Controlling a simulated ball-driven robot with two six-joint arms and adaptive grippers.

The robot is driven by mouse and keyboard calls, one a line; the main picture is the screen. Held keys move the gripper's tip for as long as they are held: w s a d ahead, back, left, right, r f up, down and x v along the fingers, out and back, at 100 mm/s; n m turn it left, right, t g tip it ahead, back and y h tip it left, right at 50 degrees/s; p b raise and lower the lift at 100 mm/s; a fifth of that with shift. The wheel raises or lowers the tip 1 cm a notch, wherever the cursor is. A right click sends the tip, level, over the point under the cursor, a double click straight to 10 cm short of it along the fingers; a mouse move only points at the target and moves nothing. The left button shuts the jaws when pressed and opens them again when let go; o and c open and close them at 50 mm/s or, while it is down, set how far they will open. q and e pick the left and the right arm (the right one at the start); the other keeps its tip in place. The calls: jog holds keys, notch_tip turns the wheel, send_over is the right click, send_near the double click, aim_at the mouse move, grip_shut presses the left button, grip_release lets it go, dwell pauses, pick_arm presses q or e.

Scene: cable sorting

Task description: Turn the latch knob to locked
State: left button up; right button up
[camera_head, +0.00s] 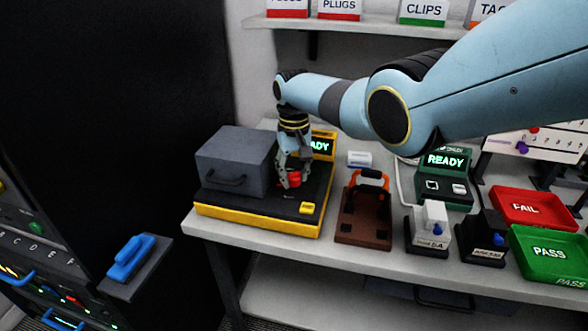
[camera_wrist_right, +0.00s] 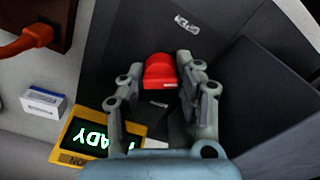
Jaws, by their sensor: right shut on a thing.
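The red latch knob (camera_head: 294,179) stands on the dark top of a yellow-edged test station (camera_head: 250,221), right of its grey box-shaped cover (camera_head: 233,158). My right gripper (camera_head: 289,182) points down over the knob with its fingers on either side of it. In the right wrist view the knob (camera_wrist_right: 160,71) sits between the fingertips (camera_wrist_right: 166,78), and the gripper is shut on it. Small labels lie on the dark plate near the knob, too blurred to read. My left gripper is not in view.
A partly hidden display (camera_head: 322,146) reads "ADY" behind the gripper. A brown fixture with an orange handle (camera_head: 368,181) stands right of the station. Further right are a READY tester (camera_head: 445,161), a red FAIL tray (camera_head: 548,193) and a green PASS tray (camera_head: 522,264).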

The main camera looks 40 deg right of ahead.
aim_at(294, 172)
jog(key=m+p, duration=0.1)
jog(key=m, duration=0.5)
jog(key=shift+w+r, duration=0.1)
dwell(0.6)
jog(key=o, duration=1.2)
jog(key=shift+c, duration=0.2)
notch_tip(294, 172, up, 12)
